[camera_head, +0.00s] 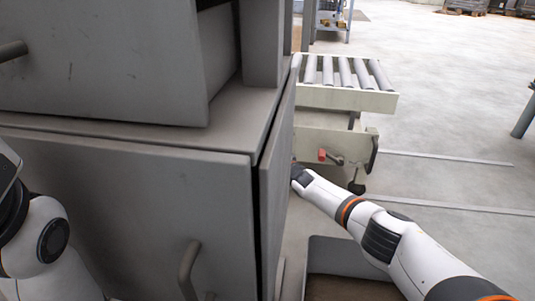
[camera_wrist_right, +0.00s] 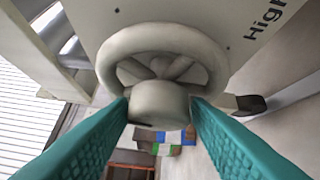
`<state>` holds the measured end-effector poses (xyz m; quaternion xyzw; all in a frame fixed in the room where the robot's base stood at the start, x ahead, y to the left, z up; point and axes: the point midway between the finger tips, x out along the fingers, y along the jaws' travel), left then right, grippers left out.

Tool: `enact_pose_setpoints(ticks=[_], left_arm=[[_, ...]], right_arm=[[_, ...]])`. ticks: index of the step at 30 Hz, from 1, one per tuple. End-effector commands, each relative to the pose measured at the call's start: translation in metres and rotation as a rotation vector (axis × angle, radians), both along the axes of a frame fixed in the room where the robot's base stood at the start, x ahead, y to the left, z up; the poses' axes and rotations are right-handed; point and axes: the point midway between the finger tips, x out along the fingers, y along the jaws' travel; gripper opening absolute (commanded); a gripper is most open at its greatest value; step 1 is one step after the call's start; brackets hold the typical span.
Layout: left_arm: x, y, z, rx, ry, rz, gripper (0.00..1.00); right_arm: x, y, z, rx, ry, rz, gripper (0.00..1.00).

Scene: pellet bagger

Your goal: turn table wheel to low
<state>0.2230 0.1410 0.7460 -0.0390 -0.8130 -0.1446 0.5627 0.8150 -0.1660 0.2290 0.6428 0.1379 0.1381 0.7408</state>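The grey table wheel (camera_wrist_right: 203,48) fills the upper middle of the right wrist view, with spokes and a round knob (camera_wrist_right: 160,102) facing the camera. My right gripper (camera_wrist_right: 160,110) has its two teal fingers apart, one on each side of the knob. I cannot tell whether they touch it. In the head view my right arm reaches in behind the edge of the grey cabinet, which hides its gripper and the wheel. The panel (camera_wrist_right: 220,18) behind the wheel carries the word "High" at its upper right. My left gripper is out of the frames; only part of that arm shows at far left.
The grey cabinet (camera_head: 120,190) with an ajar door (camera_head: 277,170) stands close on the left. A roller conveyor table (camera_head: 340,98) lies beyond my right arm, with a red-ended handle (camera_head: 323,155) below it. An open grey bin (camera_head: 335,250) is at bottom centre. Open floor lies right.

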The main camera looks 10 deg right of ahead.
Motion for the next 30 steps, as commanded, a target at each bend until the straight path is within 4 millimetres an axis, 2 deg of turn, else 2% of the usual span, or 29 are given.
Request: enact_pose_setpoints(ticks=[1, 5, 16, 30], left_arm=[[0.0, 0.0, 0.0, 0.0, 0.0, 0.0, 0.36], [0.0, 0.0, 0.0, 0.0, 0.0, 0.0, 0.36], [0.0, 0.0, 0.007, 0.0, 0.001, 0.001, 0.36], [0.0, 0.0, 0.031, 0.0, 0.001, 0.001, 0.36]], right_arm=[[0.0, 0.0, 0.0, 0.0, 0.0, 0.0, 0.35], [0.0, 0.0, 0.0, 0.0, 0.0, 0.0, 0.15], [0.0, 0.0, 0.003, -0.069, 0.028, 0.0, 0.15], [0.0, 0.0, 0.007, -0.382, 0.157, 0.0, 0.15]])
